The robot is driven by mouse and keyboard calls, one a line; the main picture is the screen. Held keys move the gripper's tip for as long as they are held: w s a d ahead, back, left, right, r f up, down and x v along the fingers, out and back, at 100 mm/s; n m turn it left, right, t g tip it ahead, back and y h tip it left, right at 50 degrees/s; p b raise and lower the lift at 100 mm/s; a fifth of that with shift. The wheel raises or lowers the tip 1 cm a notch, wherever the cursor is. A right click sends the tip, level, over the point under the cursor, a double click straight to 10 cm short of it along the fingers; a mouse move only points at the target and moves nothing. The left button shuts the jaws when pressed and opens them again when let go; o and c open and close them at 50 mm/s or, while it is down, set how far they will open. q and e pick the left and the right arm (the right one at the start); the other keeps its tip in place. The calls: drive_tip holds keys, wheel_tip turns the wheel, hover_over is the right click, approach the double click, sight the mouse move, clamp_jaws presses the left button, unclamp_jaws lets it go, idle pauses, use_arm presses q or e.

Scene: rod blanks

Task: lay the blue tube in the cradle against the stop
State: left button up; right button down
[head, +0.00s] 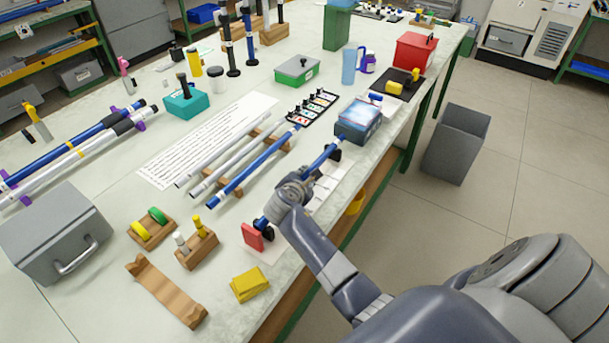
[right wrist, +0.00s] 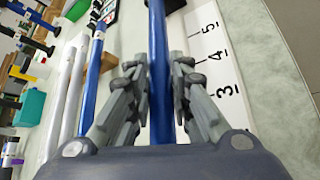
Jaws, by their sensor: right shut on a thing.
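The blue tube (head: 317,161) runs along the right side of the bench, and it also shows in the right wrist view (right wrist: 158,50). My right gripper (head: 291,193) is shut on it around the middle; its fingers close on both sides of the tube in the right wrist view (right wrist: 160,85). The tube lines up with the black cradle supports (head: 335,153) and the red stop (head: 252,237). The tube's near end shows close to the red stop; I cannot tell whether they touch or whether the tube rests in the supports. My left gripper is not in view.
A wooden rack (head: 208,181) to the left holds two pale tubes and another blue tube (head: 240,182). A numbered strip (right wrist: 215,60) lies beside the held tube. A blue box (head: 358,120) stands near its far end.

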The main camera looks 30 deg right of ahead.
drive_tip(key=shift+s+a+f+p, duration=0.1)
drive_tip(key=shift+s+a+p, duration=0.15)
drive_tip(key=shift+a+p, duration=0.25)
idle(1.0)
drive_tip(key=c, duration=1.4)
unclamp_jaws()
drive_tip(key=shift+a, duration=0.1)
drive_tip(key=shift+o, duration=0.2)
drive_tip(key=v, duration=1.2)
